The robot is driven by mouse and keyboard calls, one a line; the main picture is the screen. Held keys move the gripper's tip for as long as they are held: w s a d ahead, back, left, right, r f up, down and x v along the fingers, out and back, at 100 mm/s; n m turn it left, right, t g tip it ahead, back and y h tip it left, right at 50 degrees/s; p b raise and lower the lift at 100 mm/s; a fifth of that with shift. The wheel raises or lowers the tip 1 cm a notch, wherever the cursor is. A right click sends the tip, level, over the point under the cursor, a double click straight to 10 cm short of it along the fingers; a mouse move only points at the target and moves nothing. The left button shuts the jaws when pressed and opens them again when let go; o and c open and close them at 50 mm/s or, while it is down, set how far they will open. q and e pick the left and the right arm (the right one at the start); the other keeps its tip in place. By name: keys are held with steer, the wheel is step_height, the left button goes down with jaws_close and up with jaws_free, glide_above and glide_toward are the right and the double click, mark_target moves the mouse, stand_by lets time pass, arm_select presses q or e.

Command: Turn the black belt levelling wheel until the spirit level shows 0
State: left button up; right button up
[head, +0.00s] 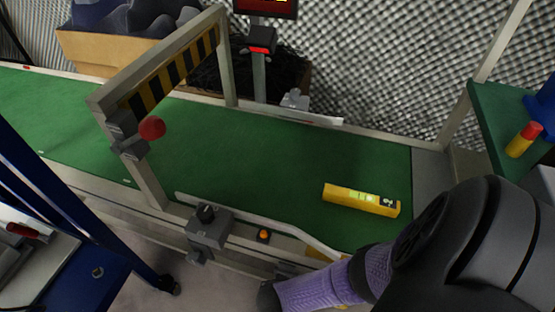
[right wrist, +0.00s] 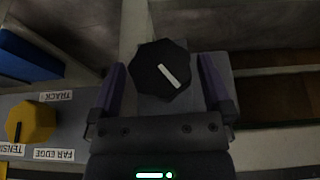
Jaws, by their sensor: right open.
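A black eight-sided wheel (right wrist: 150,62) with a white pointer line shows in the right wrist view. The line slants down to the right. My right gripper (right wrist: 162,72) is open, with its purple fingers on either side of the wheel; I cannot tell whether they touch it. In the head view the yellow spirit level (head: 340,194) lies on the right part of the green belt (head: 250,150). Its small display is lit green, but its reading is too small to make out. My right arm hides the area below the level. My left gripper is not in view.
A yellow knob (right wrist: 40,120) sits left of the black wheel, beside labels including TRACK and FAR EDGE. A grey box with a dark knob (head: 206,212) and an orange button (head: 263,235) line the belt's near side. A striped gantry (head: 170,75) spans the belt.

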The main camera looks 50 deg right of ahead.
steer(key=shift+d+f, duration=0.15)
steer(key=shift+f, duration=0.3)
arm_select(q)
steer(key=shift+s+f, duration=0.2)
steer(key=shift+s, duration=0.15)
arm_select(e)
steer(key=shift+w+r, duration=0.1)
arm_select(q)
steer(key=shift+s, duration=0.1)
